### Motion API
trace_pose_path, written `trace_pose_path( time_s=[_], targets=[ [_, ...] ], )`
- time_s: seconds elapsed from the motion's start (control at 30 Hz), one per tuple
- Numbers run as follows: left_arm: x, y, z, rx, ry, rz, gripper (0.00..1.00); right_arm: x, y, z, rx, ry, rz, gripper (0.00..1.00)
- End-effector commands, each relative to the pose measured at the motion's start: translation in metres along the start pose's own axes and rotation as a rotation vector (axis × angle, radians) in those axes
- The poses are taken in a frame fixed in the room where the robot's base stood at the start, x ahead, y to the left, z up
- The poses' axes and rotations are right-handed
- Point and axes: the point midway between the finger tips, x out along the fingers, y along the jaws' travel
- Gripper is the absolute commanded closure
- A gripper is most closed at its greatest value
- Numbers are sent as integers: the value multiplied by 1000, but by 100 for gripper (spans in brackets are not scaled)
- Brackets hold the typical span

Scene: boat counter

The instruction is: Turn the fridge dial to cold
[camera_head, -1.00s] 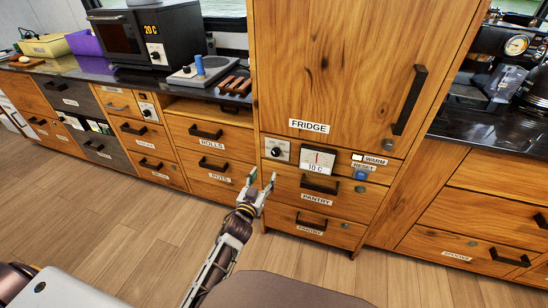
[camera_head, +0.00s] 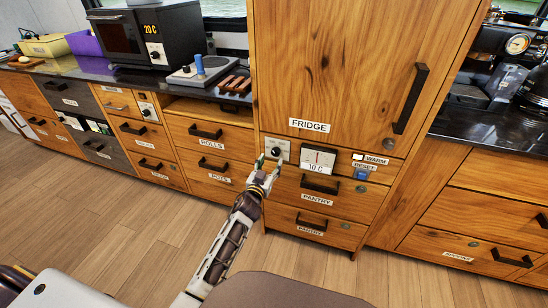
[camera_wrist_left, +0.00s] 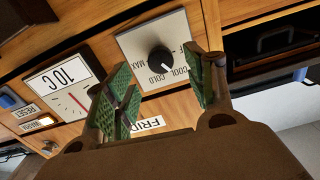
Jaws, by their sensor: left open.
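The fridge dial (camera_head: 276,151) is a black round knob on a pale plate below the FRIDGE door. In the left wrist view the dial (camera_wrist_left: 161,59) shows close up and rotated, with OFF-side lettering partly hidden and COOL, COLD and MAX around it. A small white mark is on the knob's side toward COOL and COLD; I cannot tell exactly which it points at. My left gripper (camera_head: 268,163) is open in front of the dial, its green-padded fingers on either side of the knob in the wrist view. Contact is not visible. My right gripper is not in view.
Right of the dial are a gauge (camera_head: 318,161) reading 10 C, a WARM light (camera_head: 358,157) and a blue RESET button (camera_head: 361,174). The PANTRY drawer handle (camera_head: 320,184) sticks out below. Open floor lies in front of the cabinets.

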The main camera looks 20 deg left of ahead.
Motion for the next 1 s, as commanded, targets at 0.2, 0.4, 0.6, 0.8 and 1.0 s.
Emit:
trace_pose_path(
  time_s=[0.2,0.4,0.6,0.8,1.0],
  targets=[
    [18,0,0,0,0,0,45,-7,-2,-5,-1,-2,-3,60],
    [34,0,0,-1,1,0,45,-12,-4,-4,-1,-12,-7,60],
    [46,0,0,0,1,0,45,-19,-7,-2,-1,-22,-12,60],
    [52,0,0,0,0,0,45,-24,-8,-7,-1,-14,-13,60],
    [53,0,0,-1,0,0,45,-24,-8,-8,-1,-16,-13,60]
  ],
)
